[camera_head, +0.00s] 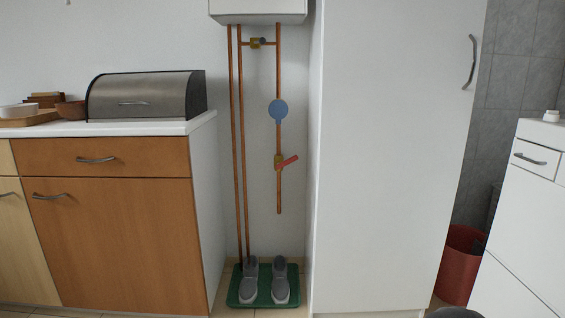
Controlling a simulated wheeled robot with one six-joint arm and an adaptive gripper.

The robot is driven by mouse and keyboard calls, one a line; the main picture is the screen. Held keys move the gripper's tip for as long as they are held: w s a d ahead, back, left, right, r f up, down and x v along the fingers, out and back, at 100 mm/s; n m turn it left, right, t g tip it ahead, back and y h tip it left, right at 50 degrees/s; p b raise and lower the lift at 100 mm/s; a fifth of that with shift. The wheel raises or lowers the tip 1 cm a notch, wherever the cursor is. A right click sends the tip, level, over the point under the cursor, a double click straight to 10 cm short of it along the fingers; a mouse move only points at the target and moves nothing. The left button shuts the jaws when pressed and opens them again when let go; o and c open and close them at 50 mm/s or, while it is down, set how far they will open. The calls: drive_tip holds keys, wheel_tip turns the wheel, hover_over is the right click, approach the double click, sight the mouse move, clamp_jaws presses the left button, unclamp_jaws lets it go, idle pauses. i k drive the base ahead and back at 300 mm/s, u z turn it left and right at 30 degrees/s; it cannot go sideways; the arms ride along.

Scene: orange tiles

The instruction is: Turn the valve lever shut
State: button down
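My gripper is not in view.
A wooden counter unit (120,220) stands left, the tall white cabinet (390,150) right. Grey shoes (249,280) stand on a green tray (265,303) below. A red bin (459,265) is at right.

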sight(279, 165)
drive_tip(key=u, duration=0.75)
drive_tip(key=i, duration=1.15)
drive_tip(key=z, duration=0.2)
